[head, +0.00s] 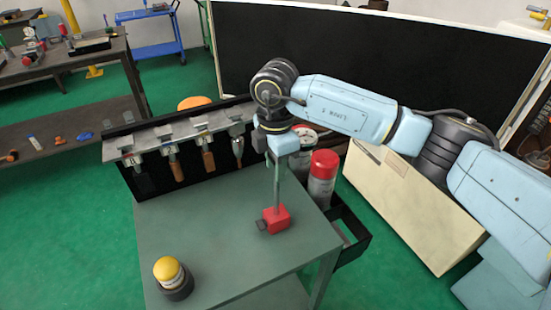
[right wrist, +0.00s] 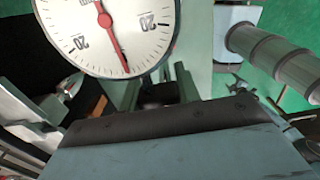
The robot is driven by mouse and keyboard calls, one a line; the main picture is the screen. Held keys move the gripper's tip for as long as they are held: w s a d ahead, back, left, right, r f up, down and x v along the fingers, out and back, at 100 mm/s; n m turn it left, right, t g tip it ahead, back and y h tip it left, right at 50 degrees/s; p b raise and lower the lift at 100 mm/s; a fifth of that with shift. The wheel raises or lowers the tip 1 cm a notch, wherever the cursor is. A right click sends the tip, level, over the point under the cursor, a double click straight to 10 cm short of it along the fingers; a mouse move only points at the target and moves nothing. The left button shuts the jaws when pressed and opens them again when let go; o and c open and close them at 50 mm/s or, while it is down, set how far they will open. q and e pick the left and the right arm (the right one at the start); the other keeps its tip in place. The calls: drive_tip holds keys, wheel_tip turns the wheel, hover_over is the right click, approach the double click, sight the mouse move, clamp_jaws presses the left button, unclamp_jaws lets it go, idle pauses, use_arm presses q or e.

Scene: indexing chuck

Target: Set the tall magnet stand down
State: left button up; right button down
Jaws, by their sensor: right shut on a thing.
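The tall magnet stand has a red block base (head: 277,219) and a thin grey upright rod. It is near the right side of the green-grey table (head: 205,232). I cannot tell whether the base touches the tabletop or hangs just above it. My right gripper (head: 277,158) is shut on the upper part of the stand, which looks roughly upright. A white dial gauge (right wrist: 108,32) with a red needle fills the top of the right wrist view; its dial shows beside my gripper in the head view (head: 303,137). My left gripper is not in view.
A yellow-topped cylinder (head: 168,269) sits in a dark round holder at the table's front left. A rack (head: 180,132) with several hanging tools lines the back edge. A red-capped can (head: 323,164) stands by the right edge, above a black side bin (head: 352,238). The table's middle is clear.

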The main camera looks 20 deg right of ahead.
drive_tip(key=c, duration=1)
unclamp_jaws()
drive_tip(key=shift+f, duration=0.15)
wheel_tip(320, 180, up, 12)
drive_tip(key=shift+s+r, duration=0.1)
drive_tip(key=shift+r, duration=0.1)
